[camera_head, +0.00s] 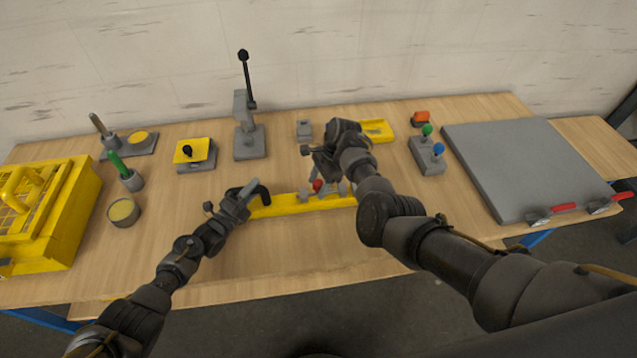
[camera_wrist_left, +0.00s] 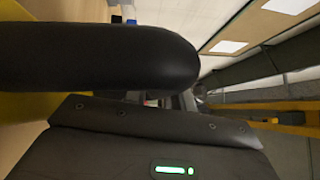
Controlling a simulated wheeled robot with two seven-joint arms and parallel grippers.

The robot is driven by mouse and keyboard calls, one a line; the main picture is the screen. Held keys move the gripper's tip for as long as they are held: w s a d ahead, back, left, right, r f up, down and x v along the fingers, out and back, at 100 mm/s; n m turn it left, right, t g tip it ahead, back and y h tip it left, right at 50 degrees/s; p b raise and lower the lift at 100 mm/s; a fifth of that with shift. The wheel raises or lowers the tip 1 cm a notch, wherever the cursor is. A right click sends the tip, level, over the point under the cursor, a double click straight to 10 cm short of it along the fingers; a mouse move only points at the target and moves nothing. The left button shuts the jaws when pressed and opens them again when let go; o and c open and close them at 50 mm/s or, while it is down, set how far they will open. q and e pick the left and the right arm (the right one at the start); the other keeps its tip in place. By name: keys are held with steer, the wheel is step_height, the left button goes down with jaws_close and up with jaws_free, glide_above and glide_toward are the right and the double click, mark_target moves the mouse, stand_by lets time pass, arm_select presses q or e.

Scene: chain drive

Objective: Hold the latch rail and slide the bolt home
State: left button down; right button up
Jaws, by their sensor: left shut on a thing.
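The yellow latch rail (camera_head: 284,207) lies across the front middle of the table. My left gripper (camera_head: 256,192) is shut on its left end. In the left wrist view a dark finger of my left gripper crosses the upper half, and yellow shows at the left edge. The bolt's red knob (camera_head: 318,186) stands among grey parts at the rail's middle. My right gripper (camera_head: 322,170) is just above and around the knob, pointing down. My right wrist and forearm hide part of the rail's right side, and I cannot tell whether the right fingers touch the knob.
A grey lever press (camera_head: 249,142) and a yellow-topped block (camera_head: 192,151) stand behind. A yellow crate (camera_head: 45,225) is at left. A joystick box (camera_head: 427,156) and a large grey plate (camera_head: 525,165) are at right. Bare wood lies in front of the rail.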

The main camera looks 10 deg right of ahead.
jaws_close()
arm_select(q)
steer(key=shift+a, duration=0.1)
arm_select(e)
steer(key=shift+d, duration=2.6)
steer(key=shift+o, duration=0.2)
jaws_free()
steer(key=shift+a, duration=0.1)
steer(key=shift+r, duration=0.1)
steer(key=v, duration=1.2)
